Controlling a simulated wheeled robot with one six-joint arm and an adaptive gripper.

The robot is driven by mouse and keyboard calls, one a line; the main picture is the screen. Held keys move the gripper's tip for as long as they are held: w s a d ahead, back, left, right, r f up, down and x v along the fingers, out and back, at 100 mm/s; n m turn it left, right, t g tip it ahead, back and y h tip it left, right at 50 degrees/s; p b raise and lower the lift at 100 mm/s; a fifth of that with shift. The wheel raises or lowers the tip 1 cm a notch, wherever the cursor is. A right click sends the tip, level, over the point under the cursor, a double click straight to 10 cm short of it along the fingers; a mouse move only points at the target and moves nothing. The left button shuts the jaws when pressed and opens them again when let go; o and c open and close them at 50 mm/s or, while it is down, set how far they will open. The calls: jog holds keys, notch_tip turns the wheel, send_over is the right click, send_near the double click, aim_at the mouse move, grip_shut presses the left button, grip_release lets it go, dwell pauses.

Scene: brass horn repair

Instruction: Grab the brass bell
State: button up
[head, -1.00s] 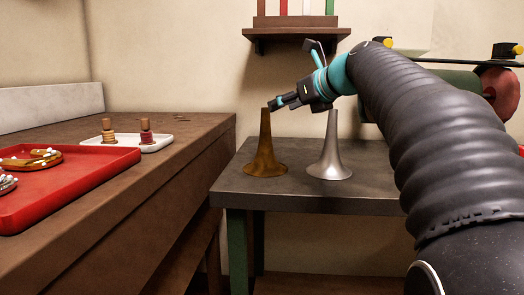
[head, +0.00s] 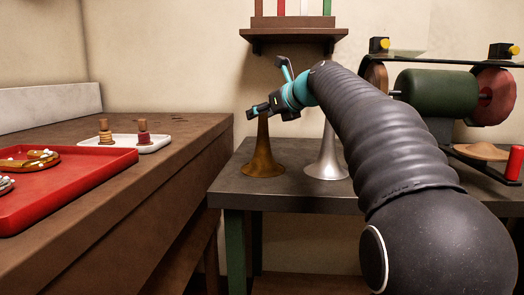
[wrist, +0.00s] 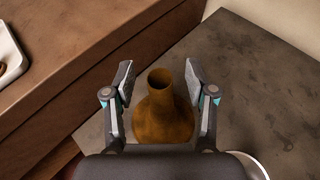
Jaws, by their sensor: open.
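The brass bell (head: 263,155) stands upright, wide end down, on the dark grey table. My gripper (head: 254,113) is at the top of its narrow neck in the head view and hides the tip. In the wrist view the brass bell (wrist: 163,115) sits between the two open fingers of my gripper (wrist: 160,85), its round open end facing up. A gap shows on each side, so neither finger appears to touch it.
A silver bell (head: 326,160) stands close on the right, partly behind my arm. The wooden bench (head: 190,150) on the left holds a red tray (head: 100,178) and a white tray (head: 160,143). A green grinder (head: 438,92) stands at the right. A wall shelf (head: 293,34) hangs above.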

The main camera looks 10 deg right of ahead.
grip_shut()
jog(key=shift+r, duration=0.1)
